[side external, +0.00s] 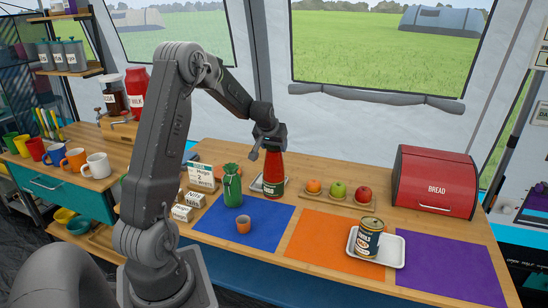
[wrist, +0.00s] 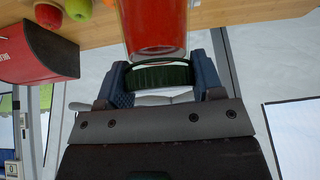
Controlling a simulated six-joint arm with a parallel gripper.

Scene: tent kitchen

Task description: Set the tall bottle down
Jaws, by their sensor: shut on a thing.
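My gripper (side external: 268,145) is at the bottle's top. In the wrist view, the blue fingers of my gripper (wrist: 159,80) are on either side of the green cap, shut on it, with the red bottle body (wrist: 153,25) beyond. The bottle partly hides the tray.
Fruit (side external: 338,189) sits to the right, then a red bread bin (side external: 435,180). A can (side external: 368,238) stands on a white tray (side external: 394,250). The orange mat (side external: 315,250) has free room.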

